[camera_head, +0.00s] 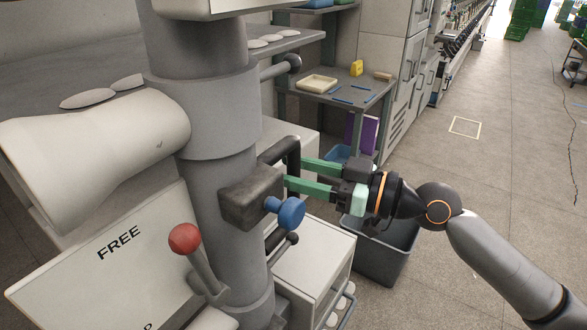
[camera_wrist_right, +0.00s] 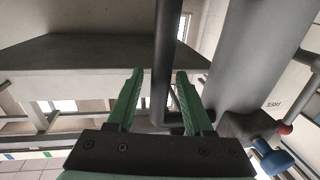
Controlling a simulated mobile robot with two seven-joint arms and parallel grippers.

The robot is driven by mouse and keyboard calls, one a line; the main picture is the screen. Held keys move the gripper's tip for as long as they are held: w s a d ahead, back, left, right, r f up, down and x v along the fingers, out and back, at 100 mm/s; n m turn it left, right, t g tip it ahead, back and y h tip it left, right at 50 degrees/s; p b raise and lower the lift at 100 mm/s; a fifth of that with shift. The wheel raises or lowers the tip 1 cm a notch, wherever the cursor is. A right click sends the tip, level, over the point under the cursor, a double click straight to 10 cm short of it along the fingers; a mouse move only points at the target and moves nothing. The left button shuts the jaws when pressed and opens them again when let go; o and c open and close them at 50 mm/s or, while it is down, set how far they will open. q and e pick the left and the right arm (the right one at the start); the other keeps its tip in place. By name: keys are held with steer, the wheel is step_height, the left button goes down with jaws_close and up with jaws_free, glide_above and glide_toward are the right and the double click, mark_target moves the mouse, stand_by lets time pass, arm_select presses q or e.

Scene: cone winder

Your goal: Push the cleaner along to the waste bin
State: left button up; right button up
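A thick grey column (camera_head: 205,110) stands close in front of me; I take it as the cleaner, but no label confirms this. A dark block (camera_head: 247,200) on it carries a black bar handle (camera_head: 283,146) and a blue knob (camera_head: 290,212). My right gripper (camera_head: 296,173) reaches in from the right with its green fingers at the handle. In the right wrist view, the upright handle bar (camera_wrist_right: 167,60) is between the parted fingers, nearer the right one, with a gap on the left. A grey open bin (camera_head: 380,262) stands on the floor below my right wrist. My left gripper is out of view.
A red-knobbed lever (camera_head: 185,238) stands by a panel marked FREE (camera_head: 95,265). A white cabinet (camera_head: 310,262) is beside the column. Behind are a small table (camera_head: 385,88) with a tray and a blue bin (camera_head: 340,153). The right floor is open.

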jaws_close()
stand_by(1.2)
